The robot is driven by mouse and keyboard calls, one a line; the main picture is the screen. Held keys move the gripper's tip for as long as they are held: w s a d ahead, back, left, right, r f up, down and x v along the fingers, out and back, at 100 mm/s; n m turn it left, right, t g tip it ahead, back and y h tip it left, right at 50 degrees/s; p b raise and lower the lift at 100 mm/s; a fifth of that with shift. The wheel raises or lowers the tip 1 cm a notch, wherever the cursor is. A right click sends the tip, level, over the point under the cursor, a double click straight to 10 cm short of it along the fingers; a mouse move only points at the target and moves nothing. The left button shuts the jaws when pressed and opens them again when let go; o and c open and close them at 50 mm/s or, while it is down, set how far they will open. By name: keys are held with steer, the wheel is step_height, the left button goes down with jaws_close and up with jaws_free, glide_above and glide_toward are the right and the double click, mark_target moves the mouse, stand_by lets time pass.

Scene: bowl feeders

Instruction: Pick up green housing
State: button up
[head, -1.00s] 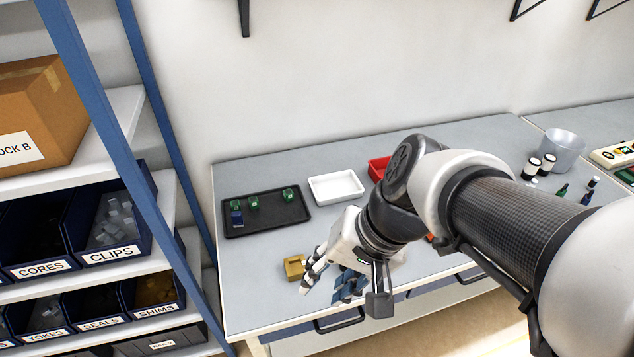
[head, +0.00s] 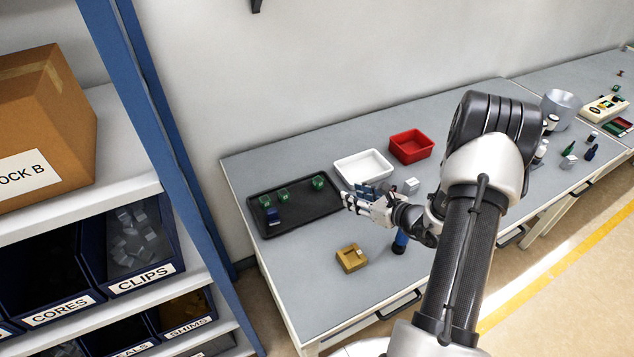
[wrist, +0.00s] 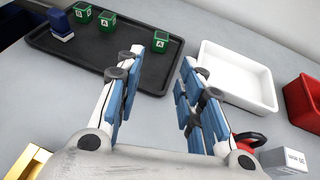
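Three green housings sit on a black tray at the left of the bench: one at the left (head: 265,201), one in the middle (head: 283,195) and one at the right (head: 318,183). In the wrist view they show at the top, the right one (wrist: 160,42) standing apart from the other two. My gripper (wrist: 160,62) is open and empty, its blue-padded fingers pointing toward the tray. In the head view my gripper (head: 350,200) is by the tray's right edge, seemingly above the bench.
The black tray (head: 295,222) also holds a blue part (head: 272,216). A white tray (head: 364,168) and a red bin (head: 411,146) stand to its right. A yellow block (head: 351,258), a pale cube (head: 411,185) and a blue cylinder (head: 400,241) stand nearby. Bench front-left is clear.

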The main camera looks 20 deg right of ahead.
steer(key=b, duration=0.3)
glide_toward(318, 179)
steer(key=x, duration=0.2)
steer(key=shift+w+a+f, duration=0.15)
steer(key=shift+a+f, duration=0.1)
steer(key=shift+a, duration=0.05)
steer(key=shift+b+x, duration=0.75)
steer(key=shift+x, duration=2.2)
steer(key=shift+w+d+r, duration=0.1)
steer(key=shift+d, duration=0.1)
steer(key=c, duration=0.7)
